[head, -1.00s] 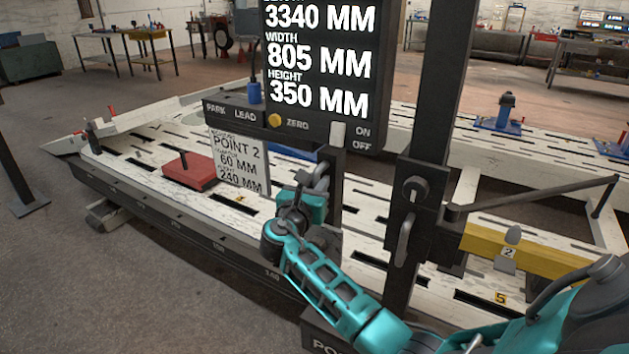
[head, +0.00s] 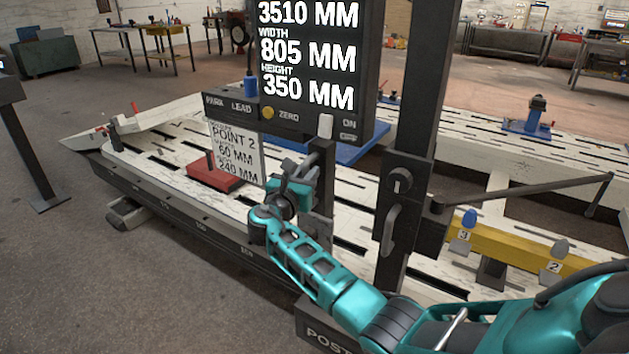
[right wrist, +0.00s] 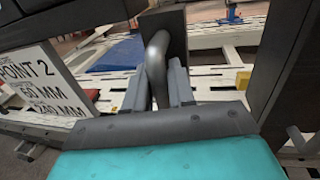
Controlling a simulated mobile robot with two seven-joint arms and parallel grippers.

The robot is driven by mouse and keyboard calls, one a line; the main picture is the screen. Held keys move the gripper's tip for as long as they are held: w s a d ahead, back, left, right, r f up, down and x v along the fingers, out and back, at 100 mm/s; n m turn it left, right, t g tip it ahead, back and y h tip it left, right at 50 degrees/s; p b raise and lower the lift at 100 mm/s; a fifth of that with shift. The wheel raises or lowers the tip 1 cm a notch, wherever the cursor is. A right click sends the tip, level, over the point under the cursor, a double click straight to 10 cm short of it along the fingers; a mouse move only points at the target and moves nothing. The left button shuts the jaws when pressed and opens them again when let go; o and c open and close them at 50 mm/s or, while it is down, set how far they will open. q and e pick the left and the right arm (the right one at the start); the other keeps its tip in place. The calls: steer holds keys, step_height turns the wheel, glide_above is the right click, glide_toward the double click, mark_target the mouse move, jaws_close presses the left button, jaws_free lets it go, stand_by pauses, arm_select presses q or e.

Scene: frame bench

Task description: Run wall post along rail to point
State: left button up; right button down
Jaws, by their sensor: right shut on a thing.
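The wall post (head: 425,90) is a tall dark upright that stands at the near side of the white slotted bench, with a base lettered POST at the bottom edge. Its display (head: 308,55) reads 3510, 805 and 350 MM. A card (head: 236,152) reads POINT 2, 60 MM and 240 MM. My right gripper (head: 308,174) is shut on a grey bar handle (right wrist: 158,65) below the display panel; in the right wrist view its fingers stand on both sides of the bar. My left gripper is not in view.
The rail (head: 175,212) with number marks runs along the near bench edge. A yellow beam (head: 510,250) with numbered pieces is at right. The floor at left is clear, apart from a dark stand (head: 30,150).

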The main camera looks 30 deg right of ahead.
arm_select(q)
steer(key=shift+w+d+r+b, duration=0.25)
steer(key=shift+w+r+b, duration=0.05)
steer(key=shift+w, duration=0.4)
arm_select(e)
steer(key=shift+w+a, duration=0.25)
steer(key=shift+w, duration=0.25)
steer(key=shift+w+a, duration=0.2)
steer(key=shift+w, duration=0.3)
steer(key=c, duration=1.1)
jaws_free()
arm_select(q)
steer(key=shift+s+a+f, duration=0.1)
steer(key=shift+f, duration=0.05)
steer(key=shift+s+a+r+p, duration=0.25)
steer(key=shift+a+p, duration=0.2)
steer(key=shift+p, duration=0.3)
arm_select(e)
steer(key=v, duration=1.3)
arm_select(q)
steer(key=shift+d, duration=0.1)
